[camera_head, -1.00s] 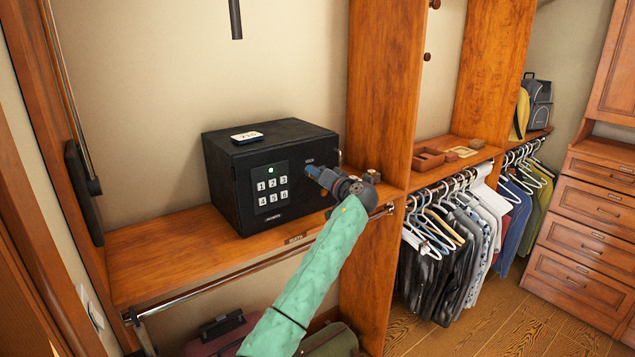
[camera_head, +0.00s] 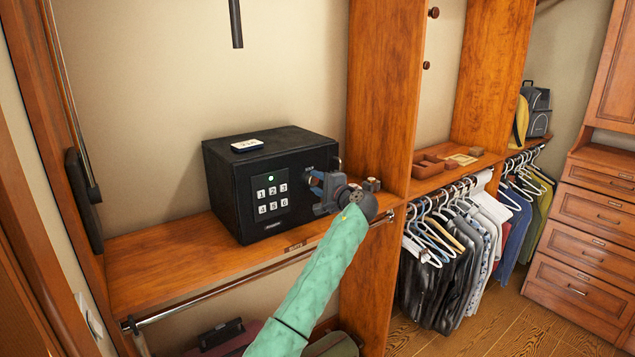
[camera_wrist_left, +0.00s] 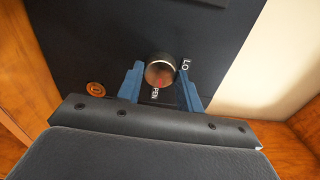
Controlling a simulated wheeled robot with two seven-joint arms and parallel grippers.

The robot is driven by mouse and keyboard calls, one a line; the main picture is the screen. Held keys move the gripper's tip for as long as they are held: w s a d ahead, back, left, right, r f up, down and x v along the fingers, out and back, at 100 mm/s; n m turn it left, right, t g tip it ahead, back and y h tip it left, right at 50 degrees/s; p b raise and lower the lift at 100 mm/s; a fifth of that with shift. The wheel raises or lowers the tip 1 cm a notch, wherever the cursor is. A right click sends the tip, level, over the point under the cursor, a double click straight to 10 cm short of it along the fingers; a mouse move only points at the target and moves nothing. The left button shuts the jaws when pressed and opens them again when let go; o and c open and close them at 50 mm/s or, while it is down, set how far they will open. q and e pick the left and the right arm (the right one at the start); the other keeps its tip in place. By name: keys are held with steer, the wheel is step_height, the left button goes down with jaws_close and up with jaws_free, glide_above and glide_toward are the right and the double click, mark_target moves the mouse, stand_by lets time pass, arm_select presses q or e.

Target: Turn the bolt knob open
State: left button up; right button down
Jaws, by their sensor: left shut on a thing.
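A black safe (camera_head: 226,190) stands on the wooden shelf, with a white keypad (camera_head: 271,196) and a green light on its front. Its round bolt knob (camera_wrist_left: 160,71) shows in the left wrist view, with a metal rim, a dark side and a reddish mark on its face. Lettering "LO" and "PEN" is partly visible around it. My left gripper (camera_head: 315,184) is at the right side of the safe's front. Its blue fingers (camera_wrist_left: 161,84) lie on both sides of the knob and are shut on it. In the head view the gripper hides most of the knob.
A brass-coloured disc (camera_wrist_left: 96,89) sits on the safe door beside the knob. A small white device (camera_head: 247,145) lies on the safe. A wooden upright (camera_head: 385,95) stands close to the right, and a metal rail (camera_head: 215,289) runs below the shelf edge.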

arm_select(q)
steer(key=shift+m, duration=0.9)
steer(key=shift+p, duration=0.3)
steer(key=o, duration=0.8)
steer(key=shift+o, duration=0.9)
steer(key=shift+d, duration=0.1)
arm_select(e)
steer(key=shift+s+d+f, duration=0.15)
steer(key=shift+s+f, duration=0.2)
steer(key=shift+f, duration=0.2)
steer(key=shift+s+d+f, duration=0.1)
steer(key=shift+s+f, duration=0.25)
steer(key=shift+f, duration=0.15)
